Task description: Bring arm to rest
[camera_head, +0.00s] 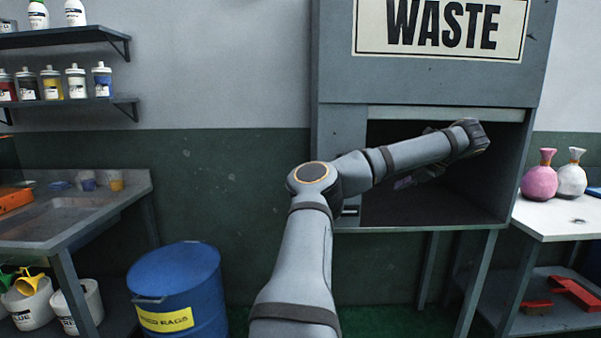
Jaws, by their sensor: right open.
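My right arm reaches up from the bottom of the view and bends to the right into the dark opening of the grey waste cabinet (340,85). My right gripper (410,181) is inside the opening, below the forearm. It is open, but dark and partly hidden by the wrist. A small purplish patch shows by its fingers, and I cannot tell what it is. The cabinet floor shows no clear object. My left gripper is not in view.
A blue drum (180,275) stands left of my arm. A sink bench (85,225) and bottle shelves (60,103) are at left. A white table (560,222) at right holds a pink bag (539,181) and a white bag (572,180).

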